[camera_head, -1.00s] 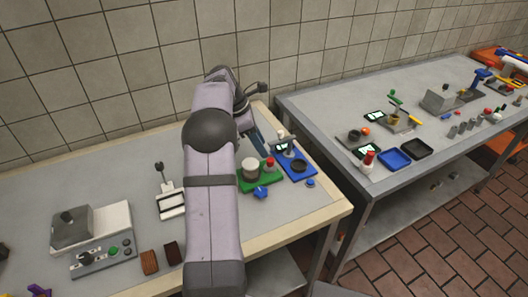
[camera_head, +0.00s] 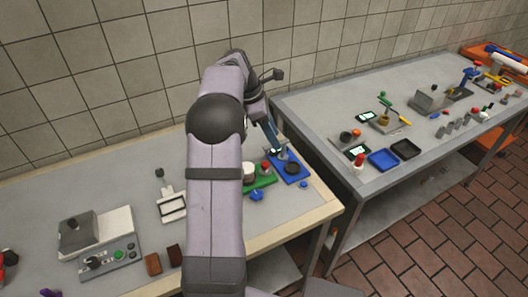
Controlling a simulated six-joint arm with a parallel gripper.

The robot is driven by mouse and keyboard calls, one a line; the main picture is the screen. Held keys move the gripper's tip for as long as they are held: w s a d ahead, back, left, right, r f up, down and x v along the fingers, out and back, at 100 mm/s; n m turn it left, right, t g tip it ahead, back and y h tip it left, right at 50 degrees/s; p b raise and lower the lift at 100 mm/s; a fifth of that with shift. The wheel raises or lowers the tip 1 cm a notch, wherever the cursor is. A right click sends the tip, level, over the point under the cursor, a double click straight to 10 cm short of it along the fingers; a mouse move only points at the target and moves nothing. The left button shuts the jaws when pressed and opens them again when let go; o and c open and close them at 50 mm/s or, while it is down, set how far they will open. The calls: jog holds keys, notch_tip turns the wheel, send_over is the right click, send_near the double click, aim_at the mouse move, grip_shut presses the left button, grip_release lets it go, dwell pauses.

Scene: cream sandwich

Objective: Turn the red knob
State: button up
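A small red knob (camera_head: 266,165) stands on a green base (camera_head: 263,181) at the right end of the near table, beside a pale round cylinder (camera_head: 249,172). A blue base (camera_head: 297,175) with a dark round part lies just to the right. My gripper (camera_head: 278,148) points down over the back of the blue base, behind and to the right of the red knob. It appears apart from the knob. Its fingertips are small and partly hidden, so its opening and any contact with the blue base are unclear. My arm hides part of the table's middle.
A blue knob-like piece (camera_head: 256,195) lies in front of the green base. A grey machine with a button panel (camera_head: 112,257) and brown blocks (camera_head: 153,264) are at the left. A second table (camera_head: 330,120) with trays and tools stands right, across a narrow gap.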

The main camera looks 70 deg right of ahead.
jog(key=s+a+y+p, duration=0.1)
jog(key=s+a+p, duration=0.1)
jog(key=s+a, duration=0.15)
jog(key=n+t+h, duration=0.4)
jog(key=n, duration=0.9)
send_near(265, 164)
jog(key=shift+d+f, duration=0.3)
jog(key=shift+f, duration=0.05)
jog(key=shift+f, duration=0.15)
jog(key=shift+p+x, duration=1.1)
jog(key=shift+x, duration=2.45)
grip_shut()
